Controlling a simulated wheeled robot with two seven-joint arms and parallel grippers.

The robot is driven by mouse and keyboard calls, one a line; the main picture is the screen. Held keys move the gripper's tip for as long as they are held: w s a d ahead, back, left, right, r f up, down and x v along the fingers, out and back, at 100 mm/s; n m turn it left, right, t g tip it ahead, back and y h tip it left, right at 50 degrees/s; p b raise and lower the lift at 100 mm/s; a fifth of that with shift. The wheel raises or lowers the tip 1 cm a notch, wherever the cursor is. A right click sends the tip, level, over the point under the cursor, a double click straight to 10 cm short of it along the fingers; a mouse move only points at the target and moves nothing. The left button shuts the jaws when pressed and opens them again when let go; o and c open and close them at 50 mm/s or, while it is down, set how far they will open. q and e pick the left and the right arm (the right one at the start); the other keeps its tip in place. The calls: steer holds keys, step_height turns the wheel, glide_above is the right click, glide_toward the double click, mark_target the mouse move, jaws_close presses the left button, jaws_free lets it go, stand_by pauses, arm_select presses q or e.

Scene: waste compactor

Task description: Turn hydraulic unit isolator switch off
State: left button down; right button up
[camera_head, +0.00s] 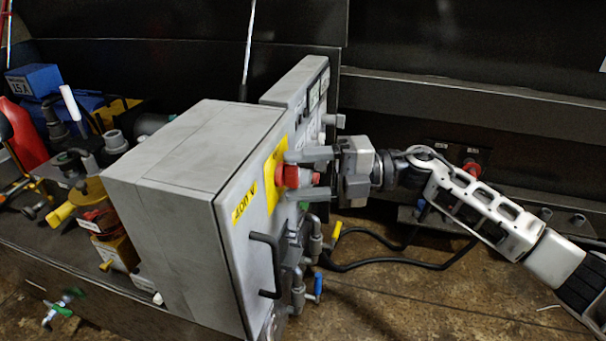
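The isolator switch is a red rotary knob (289,176) on a yellow plate (272,178), on the front of a grey cabinet (240,222) marked "400 V". My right gripper (303,174) reaches in from the right and faces the knob. Its fingers are apart, one above and one below the red knob, with the knob's outer end between them. A small gap seems to show above the knob; contact at the lower finger cannot be told. The knob's exact turn position is hard to read. My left gripper is not in view.
A black handle (267,264) sticks out of the cabinet front below the switch. Pipes and valves with a blue lever (318,287) stand beside it. A taller grey panel (300,90) rises behind. Hydraulic parts crowd the left. Black cables lie below my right arm.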

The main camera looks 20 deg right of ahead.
stand_by(0.3)
arm_select(q)
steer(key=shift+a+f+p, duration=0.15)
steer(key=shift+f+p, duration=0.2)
steer(key=shift+p, duration=0.05)
arm_select(e)
steer(key=s+d, duration=0.3)
steer(key=d, duration=1.2)
steer(key=shift+d, duration=0.35)
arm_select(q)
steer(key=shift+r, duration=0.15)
arm_select(e)
steer(key=shift+s, duration=0.1)
